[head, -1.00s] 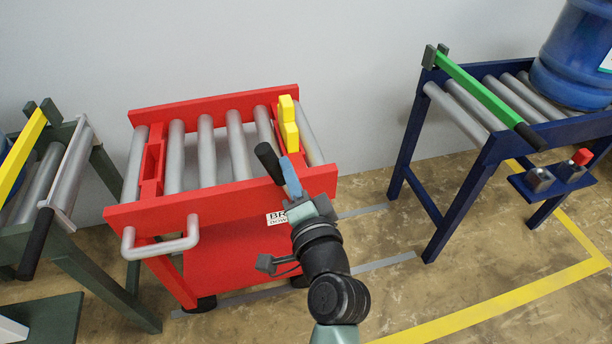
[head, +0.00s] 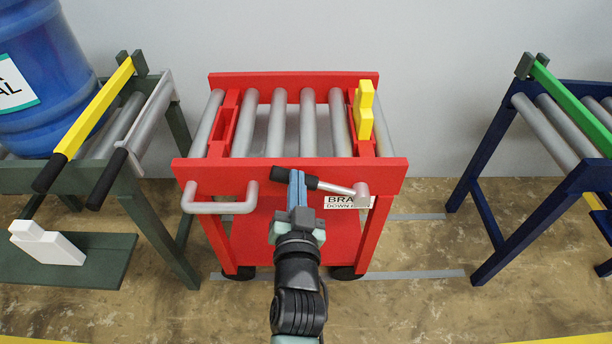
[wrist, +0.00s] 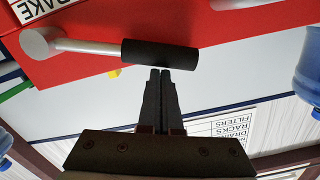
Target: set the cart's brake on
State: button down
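The red cart (head: 292,164) stands in the middle of the head view. Its brake lever (head: 334,187) is a grey rod with a black grip, pivoted at the front right beside a partly covered "BRAKE / DOWN" label (head: 340,202). The lever lies nearly level, its grip pointing left and slightly up. My gripper (head: 297,180) is at the grip, its fingers overlapping it in the head view. In the wrist view, the closed fingers (wrist: 160,74) end at the edge of the black grip (wrist: 160,55), not around it. I cannot tell whether they touch.
A green stand (head: 150,215) with a yellow bar and blue jug (head: 40,80) is left of the cart. A blue stand (head: 482,160) with a green bar is to the right. A grey handle (head: 222,207) sticks out at the cart's front left. A yellow block (head: 363,110) is on the cart.

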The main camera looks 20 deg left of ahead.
jog(key=shift+s+a+f+n+b, duration=0.1)
jog(key=shift+a+f+n+b, duration=0.15)
jog(key=shift+f, duration=0.25)
jog(key=shift+s+a+f+n+b, duration=0.1)
jog(key=shift+a+f+n, duration=0.05)
jog(key=shift+f+n, duration=0.25)
jog(key=shift+f, duration=0.15)
jog(key=s+d+r+p, duration=0.4)
jog(key=s, duration=0.5)
jog(key=shift+s+d+r, duration=0.2)
jog(key=shift+s+r, duration=0.2)
